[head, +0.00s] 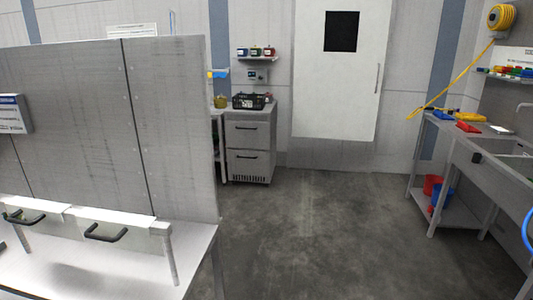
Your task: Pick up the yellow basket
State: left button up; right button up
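I cannot make out a yellow basket for certain. A small yellow-olive container (220,101) stands at the back, left of a black box on the grey cabinet, partly hidden by the partition. A flat yellow item (446,115) lies at the far end of the sink bench on the right; it is too small to tell what it is. Neither of my grippers is in view.
A tall grey partition (165,130) and a white bench (185,262) block the left. The sink bench (458,153) runs along the right, with a red bucket (432,185) and a blue bucket (442,200) below. The grey floor (320,235) between is clear, up to a white door (340,100).

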aim_at(221, 104)
jog(key=i+l+z, duration=0.6)
jog(key=i, duration=0.2)
jog(key=i+u, duration=0.15)
jog(key=i, duration=0.5)
jog(key=i+l+u, duration=0.1)
jog(key=i, duration=0.6)
jog(key=i+u, duration=0.1)
jog(key=i, duration=0.6)
jog(key=i+l+u, duration=0.1)
jog(key=i, duration=0.55)
jog(key=i+u, duration=0.3)
jog(key=i, duration=0.35)
jog(key=i+l+u, duration=0.35)
jog(key=i, duration=0.25)
jog(key=i+u, duration=0.2)
jog(key=i, duration=0.25)
jog(key=i+j+z, duration=0.2)
jog(key=i+j, duration=0.85)
jog(key=i+j+z, duration=0.2)
jog(key=i+j, duration=1)
